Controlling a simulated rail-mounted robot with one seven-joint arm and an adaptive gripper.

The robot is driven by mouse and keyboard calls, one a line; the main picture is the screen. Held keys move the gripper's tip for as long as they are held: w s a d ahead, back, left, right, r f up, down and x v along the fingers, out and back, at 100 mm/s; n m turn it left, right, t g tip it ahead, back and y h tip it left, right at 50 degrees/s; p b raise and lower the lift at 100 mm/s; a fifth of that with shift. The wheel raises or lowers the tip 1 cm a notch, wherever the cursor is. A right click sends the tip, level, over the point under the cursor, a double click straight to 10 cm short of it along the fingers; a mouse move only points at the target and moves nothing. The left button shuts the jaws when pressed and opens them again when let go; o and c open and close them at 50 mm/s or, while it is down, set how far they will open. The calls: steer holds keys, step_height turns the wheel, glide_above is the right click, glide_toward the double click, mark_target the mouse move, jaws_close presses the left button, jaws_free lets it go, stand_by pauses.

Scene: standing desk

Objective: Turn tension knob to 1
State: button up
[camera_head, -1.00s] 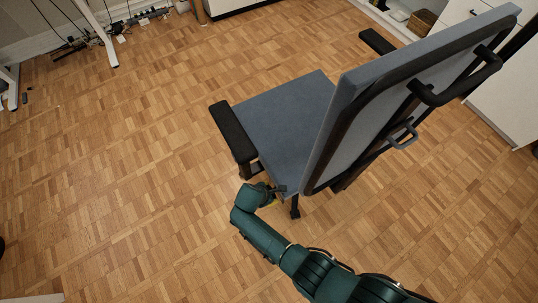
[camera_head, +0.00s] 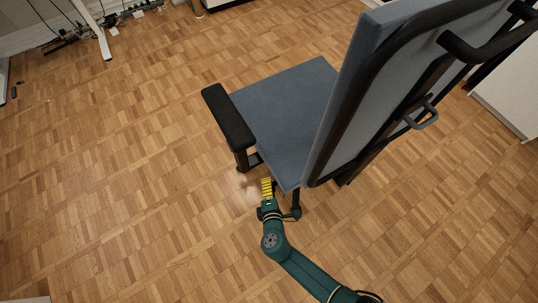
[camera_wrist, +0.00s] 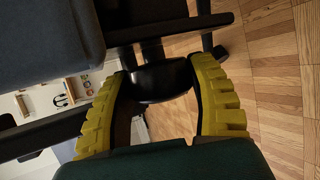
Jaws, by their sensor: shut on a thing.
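The blue-grey office chair (camera_head: 285,105) stands on the floor in the head view, its backrest to the right. My gripper (camera_head: 267,188) is low beside the seat's near edge, its yellow fingers reaching under the seat. In the wrist view my gripper (camera_wrist: 166,72) has a yellow finger on each side of a dark rounded knob (camera_wrist: 160,82) under the seat (camera_wrist: 45,40), and is shut on it. No number or marking on the knob can be made out. In the head view the knob is hidden.
The black armrest (camera_head: 228,117) sticks out just left of my gripper. The tall backrest (camera_head: 365,85) rises on the right. Parquet floor (camera_head: 120,190) is clear to the left and in front. A white desk leg (camera_head: 93,30) and cables are at the far left.

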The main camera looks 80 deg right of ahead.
steer(key=t+h, duration=0.1)
steer(key=h, duration=0.1)
steer(key=m+t+h, duration=0.1)
steer(key=h, duration=0.1)
steer(key=shift+f+m, duration=0.3)
steer(key=shift+m+t+h, duration=0.3)
steer(key=shift+h, duration=0.2)
stand_by(0.4)
steer(key=o, duration=1.2)
steer(key=shift+r, duration=0.1)
steer(key=v, duration=1.2)
